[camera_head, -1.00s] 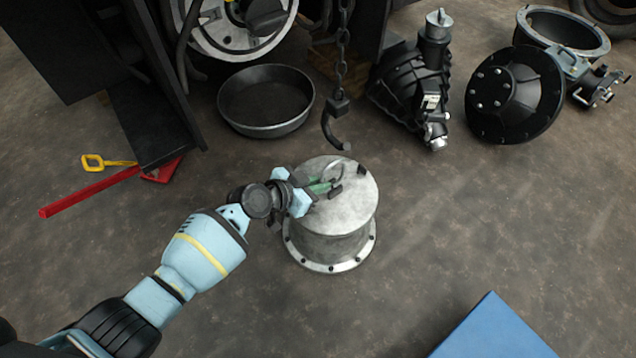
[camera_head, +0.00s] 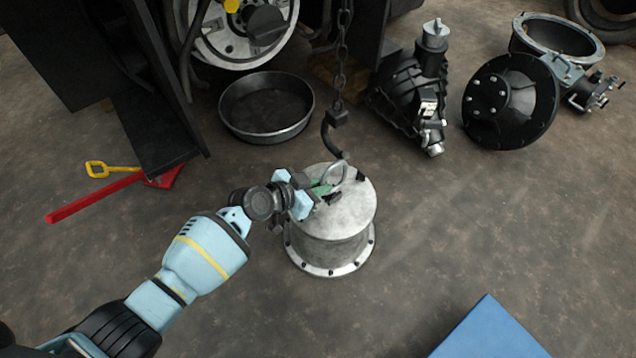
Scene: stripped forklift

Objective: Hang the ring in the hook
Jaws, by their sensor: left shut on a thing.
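A black hook (camera_head: 332,137) hangs on a dark chain (camera_head: 339,62) at the top middle, its opening towards the right. My left gripper (camera_head: 318,190) is shut on the ring (camera_head: 343,170), a thin light metal loop at the top of a grey metal drum (camera_head: 328,242). The drum has a round lid and a bolted bottom flange. The hook's lower tip appears close to the ring, but I cannot tell whether they touch. The gripper hides part of the ring and lid. My right gripper is not in view.
A round metal pan (camera_head: 266,106) lies behind the drum to the left. Dark machine parts (camera_head: 510,97) stand at the right back. A blue surface (camera_head: 488,332) is at the lower right. Floor right of the drum is clear.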

